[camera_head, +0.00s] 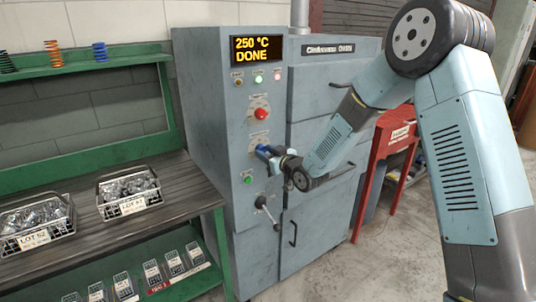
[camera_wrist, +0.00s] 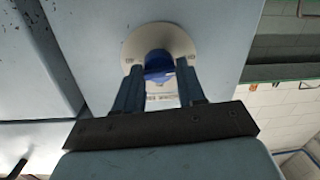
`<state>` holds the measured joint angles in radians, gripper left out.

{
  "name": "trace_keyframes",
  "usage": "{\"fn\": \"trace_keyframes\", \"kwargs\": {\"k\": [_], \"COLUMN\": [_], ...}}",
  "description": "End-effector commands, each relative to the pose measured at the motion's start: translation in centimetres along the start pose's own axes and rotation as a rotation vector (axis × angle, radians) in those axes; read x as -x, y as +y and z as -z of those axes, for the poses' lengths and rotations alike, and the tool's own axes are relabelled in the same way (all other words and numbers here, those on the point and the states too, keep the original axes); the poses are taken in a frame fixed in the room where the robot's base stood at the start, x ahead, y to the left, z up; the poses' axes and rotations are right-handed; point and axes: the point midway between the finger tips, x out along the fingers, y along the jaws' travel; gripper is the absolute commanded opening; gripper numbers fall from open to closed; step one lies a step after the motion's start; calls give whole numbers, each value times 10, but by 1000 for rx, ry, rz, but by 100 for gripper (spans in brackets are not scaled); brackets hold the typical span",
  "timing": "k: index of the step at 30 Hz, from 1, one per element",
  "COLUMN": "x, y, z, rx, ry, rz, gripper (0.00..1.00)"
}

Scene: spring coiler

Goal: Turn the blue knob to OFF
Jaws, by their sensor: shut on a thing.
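The blue knob (camera_wrist: 158,66) sits on a round pale plate (camera_wrist: 152,38) on the oven's control panel. In the wrist view my gripper (camera_wrist: 160,80) has its two fingers on either side of the knob, shut on it. The head view shows my gripper (camera_head: 268,153) at the panel, with the knob mostly hidden by it. The plate's markings are too small to read, so the knob's setting cannot be told.
The oven cabinet (camera_head: 205,90) has a display (camera_head: 257,48) reading "250 °C DONE". A red button (camera_head: 261,114) is above the knob, a green button (camera_head: 248,180) below, and a lever (camera_head: 262,203) lower. A green bench (camera_head: 170,200) with wire baskets stands left; a red stand (camera_head: 385,150) stands right.

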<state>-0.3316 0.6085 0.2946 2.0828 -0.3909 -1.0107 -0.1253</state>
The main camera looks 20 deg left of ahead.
Motion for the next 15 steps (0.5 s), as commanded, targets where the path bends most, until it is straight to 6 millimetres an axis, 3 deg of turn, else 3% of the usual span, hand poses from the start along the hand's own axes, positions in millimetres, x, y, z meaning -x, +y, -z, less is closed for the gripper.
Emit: {"fn": "trace_keyframes", "kwargs": {"k": [15], "x": [-1], "y": [2], "z": [2], "rx": [72], "ry": [0], "rz": [-7], "gripper": [9]}}
